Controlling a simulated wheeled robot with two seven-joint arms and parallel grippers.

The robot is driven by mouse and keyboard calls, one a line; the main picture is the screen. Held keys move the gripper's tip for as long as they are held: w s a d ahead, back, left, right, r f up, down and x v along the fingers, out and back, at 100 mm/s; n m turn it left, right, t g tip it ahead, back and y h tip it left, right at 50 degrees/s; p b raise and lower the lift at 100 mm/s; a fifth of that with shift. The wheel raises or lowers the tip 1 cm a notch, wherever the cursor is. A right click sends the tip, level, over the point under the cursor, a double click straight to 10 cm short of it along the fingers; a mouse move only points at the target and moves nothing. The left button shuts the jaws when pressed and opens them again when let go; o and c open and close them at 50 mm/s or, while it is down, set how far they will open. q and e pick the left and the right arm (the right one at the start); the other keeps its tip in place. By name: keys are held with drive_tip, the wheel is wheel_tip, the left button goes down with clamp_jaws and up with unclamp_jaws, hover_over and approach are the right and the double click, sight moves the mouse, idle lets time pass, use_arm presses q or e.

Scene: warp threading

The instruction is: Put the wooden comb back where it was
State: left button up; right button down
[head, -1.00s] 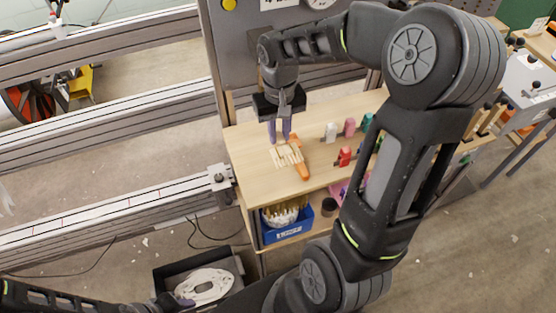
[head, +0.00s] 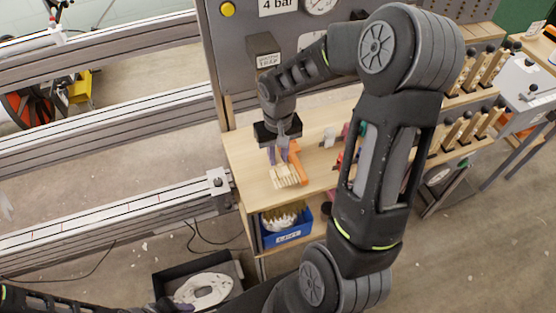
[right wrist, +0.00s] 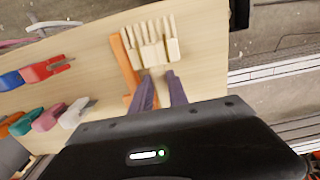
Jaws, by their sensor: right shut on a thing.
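The pale wooden comb (head: 284,177) is at the left end of the light wooden bench top (head: 246,158), with its teeth toward the bench's front edge. It also shows in the right wrist view (right wrist: 152,46), with its teeth pointing away from the gripper. My right gripper (head: 279,156) is shut on the comb's back end; its purple fingers also show in the right wrist view (right wrist: 161,90). I cannot tell whether the comb touches the bench. My left gripper (head: 176,303) is at the bottom edge by a dark box, mostly cut off, and its jaws are unclear.
An orange tool (head: 300,166) lies right beside the comb. A blue bin (head: 288,232) sits below. A grey panel (head: 235,60) rises behind. Bare bench lies left of the comb.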

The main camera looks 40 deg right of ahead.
sight(278, 158)
drive_tip(key=shift+f, duration=1.3)
drive_tip(key=shift+f, duration=0.1)
drive_tip(key=shift+f, duration=0.15)
drive_tip(key=c, duration=1.3)
unclamp_jaws()
drive_tip(key=shift+r, duration=0.2)
wheel_tip(278, 158, up, 12)
drive_tip(key=shift+r, duration=0.1)
drive_tip(key=shift+o, duration=0.6)
